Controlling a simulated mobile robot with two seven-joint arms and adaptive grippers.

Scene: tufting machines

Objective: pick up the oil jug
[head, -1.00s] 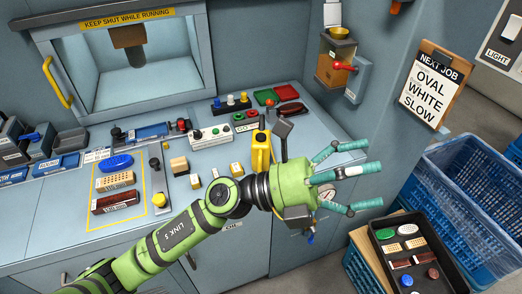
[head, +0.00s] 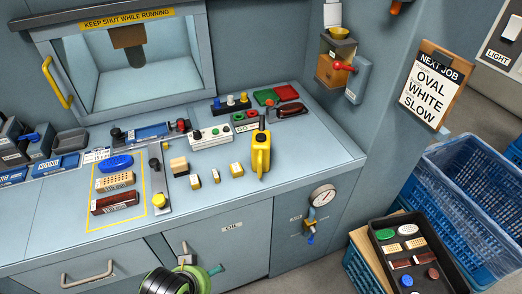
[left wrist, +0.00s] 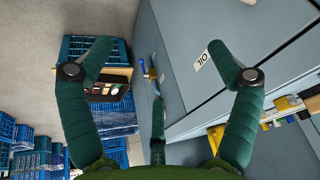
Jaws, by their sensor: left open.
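The oil jug (head: 261,155) is yellow with a dark spout and stands upright on the counter (head: 310,165), near its front right part. My left gripper (left wrist: 158,60) is open and empty in the left wrist view, its dark green fingers spread wide. In the head view only a small part of my left arm's end (head: 185,278) shows at the bottom edge, below the counter, in front of the cabinet doors and clear of the jug. A yellow shape at the right of the left wrist view may be the jug, but I cannot tell. My right gripper is not in view.
Yellow and tan blocks (head: 195,181) stand left of the jug. A gauge (head: 323,196) and valve stick out from the cabinet front below it. A dark tray (head: 385,222) and blue crates (head: 480,165) stand at the right. The counter right of the jug is clear.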

